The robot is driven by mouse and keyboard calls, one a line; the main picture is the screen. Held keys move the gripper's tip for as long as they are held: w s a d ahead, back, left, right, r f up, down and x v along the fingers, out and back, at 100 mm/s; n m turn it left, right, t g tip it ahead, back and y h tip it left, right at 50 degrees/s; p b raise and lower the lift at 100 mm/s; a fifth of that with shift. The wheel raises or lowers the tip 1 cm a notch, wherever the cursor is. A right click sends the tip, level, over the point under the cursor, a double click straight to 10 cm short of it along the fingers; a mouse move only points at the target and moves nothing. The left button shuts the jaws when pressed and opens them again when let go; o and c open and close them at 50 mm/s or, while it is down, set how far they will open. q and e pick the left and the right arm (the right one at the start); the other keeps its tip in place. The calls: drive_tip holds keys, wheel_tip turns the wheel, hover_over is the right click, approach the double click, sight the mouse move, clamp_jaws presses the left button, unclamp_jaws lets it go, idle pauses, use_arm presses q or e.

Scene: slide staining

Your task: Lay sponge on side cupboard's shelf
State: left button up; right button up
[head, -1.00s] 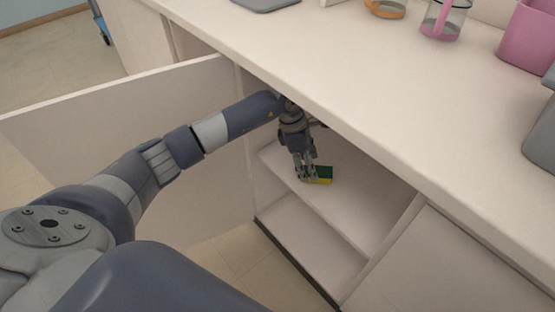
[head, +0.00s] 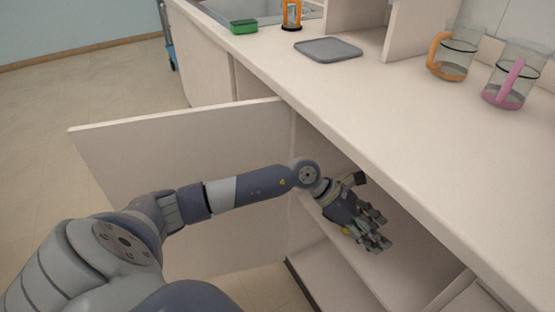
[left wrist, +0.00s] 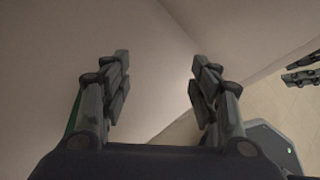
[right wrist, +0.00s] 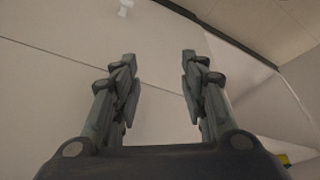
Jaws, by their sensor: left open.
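In the head view my left gripper (head: 376,232) is inside the open side cupboard, above its shelf (head: 370,268). Its fingers are apart, and the left wrist view shows nothing between the fingertips (left wrist: 157,72). The sponge is mostly hidden behind this gripper; a small yellow patch (head: 346,231) shows beside the fingers. A green sliver (left wrist: 75,112) shows behind the left finger in the left wrist view. A small yellow-green patch (right wrist: 284,159) is at the lower right of the right wrist view. My right gripper (right wrist: 158,70) is open and empty; it is outside the head view.
The cupboard door (head: 190,150) stands open at left. The counter (head: 400,130) overhangs the shelf. On it are a green block (head: 243,27), a grey tray (head: 328,49), an orange-handled beaker (head: 454,56) and a pink-handled beaker (head: 514,80).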

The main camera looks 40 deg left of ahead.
use_arm(q)
drive_tip(key=d+r+n+t+h, duration=0.3)
drive_tip(key=d+r+n+h, duration=0.1)
drive_tip(key=d+r, duration=0.25)
drive_tip(key=w+a+r+n+t+y, duration=0.2)
drive_tip(key=a+r+n+t+y, duration=0.15)
drive_tip(key=r+n+t, duration=0.85)
drive_tip(key=s+a+f+n+g+y, duration=0.35)
drive_tip(key=a+f+n+y, duration=0.35)
drive_tip(key=n, duration=0.4)
drive_tip(key=s+a+f+n+g+y, duration=0.2)
drive_tip(key=s+a+f+n+y, duration=0.4)
drive_tip(key=f+n, duration=0.5)
drive_tip(key=s+f+n+g, duration=0.2)
drive_tip(key=s+f+g, duration=0.1)
drive_tip(key=s, duration=0.3)
drive_tip(key=s+f+n+g+h, duration=0.1)
drive_tip(key=s+f+n+g, duration=0.1)
drive_tip(key=s, duration=0.5)
drive_tip(key=s+d+f+n+g+h, duration=0.1)
drive_tip(key=s+f+n+g, duration=0.1)
drive_tip(key=s+f+g, duration=0.2)
drive_tip(key=shift+s+n+g, duration=0.4)
drive_tip(key=shift+s+g, duration=0.15)
drive_tip(key=shift+s, duration=0.65)
